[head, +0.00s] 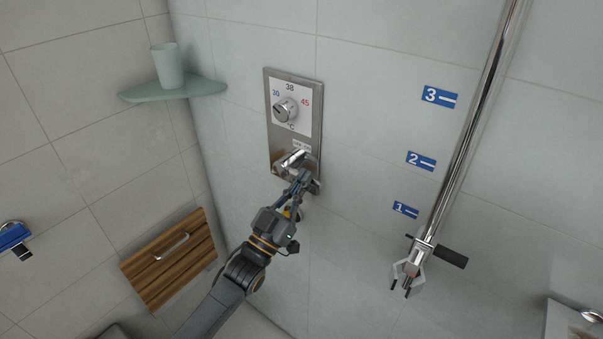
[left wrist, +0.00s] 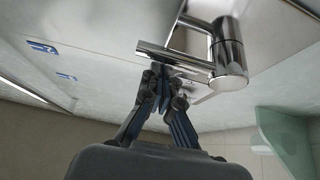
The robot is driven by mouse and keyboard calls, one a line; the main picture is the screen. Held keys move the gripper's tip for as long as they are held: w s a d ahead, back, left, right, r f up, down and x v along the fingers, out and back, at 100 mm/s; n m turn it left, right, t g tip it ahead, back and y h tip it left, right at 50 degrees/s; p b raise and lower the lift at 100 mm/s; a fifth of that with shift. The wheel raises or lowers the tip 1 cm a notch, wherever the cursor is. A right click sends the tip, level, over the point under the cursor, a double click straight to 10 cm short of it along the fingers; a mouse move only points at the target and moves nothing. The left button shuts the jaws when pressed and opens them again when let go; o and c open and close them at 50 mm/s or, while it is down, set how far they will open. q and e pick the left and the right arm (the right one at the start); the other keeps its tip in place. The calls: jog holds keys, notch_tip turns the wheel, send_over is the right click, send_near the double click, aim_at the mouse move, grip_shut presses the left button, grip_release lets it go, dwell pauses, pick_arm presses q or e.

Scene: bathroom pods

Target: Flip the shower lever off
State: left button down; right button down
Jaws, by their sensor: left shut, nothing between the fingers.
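The shower lever (head: 293,160) is a chrome handle on the lower part of a steel control panel (head: 316,112) on the tiled wall. My left gripper (head: 303,174) is shut and empty, with its fingertips right at the lever in the head view. In the left wrist view the gripper (left wrist: 164,72) points up at the chrome lever bar (left wrist: 172,57), which runs out from a round chrome body (left wrist: 229,58). The fingertips look close to or touching the bar; I cannot tell which. My right gripper is not in view.
A temperature knob (head: 285,109) sits above the lever. A glass corner shelf (head: 200,87) holds a cup (head: 167,65) at upper left. A chrome rail (head: 478,115) with a holder (head: 424,246) stands at right. A folded wooden seat (head: 170,260) is at lower left.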

pick_arm(q)
jog(key=shift+f, duration=0.1)
dwell(0.3)
jog(key=shift+f+m+g+h+b, duration=0.3)
jog(key=shift+m+b, duration=0.2)
jog(key=shift+m, duration=0.2)
jog(key=shift+f+m+g+h+b, duration=0.1)
jog(key=shift+m+g+h+b, duration=0.2)
jog(key=shift+m, duration=0.1)
jog(key=w+a+f+m+g+b, duration=0.2)
jog(key=m+g, duration=0.3)
jog(key=m, duration=0.6)
jog(key=w+a+f+m+g+b, duration=0.2)
jog(key=a+f+m+g+b, duration=0.1)
jog(key=m, duration=0.8)
jog(key=shift+a+f+g+h+b, duration=0.2)
jog(key=shift+f+g+h+b, duration=0.25)
jog(key=shift+f+g, duration=0.95)
jog(key=shift+r, duration=0.2)
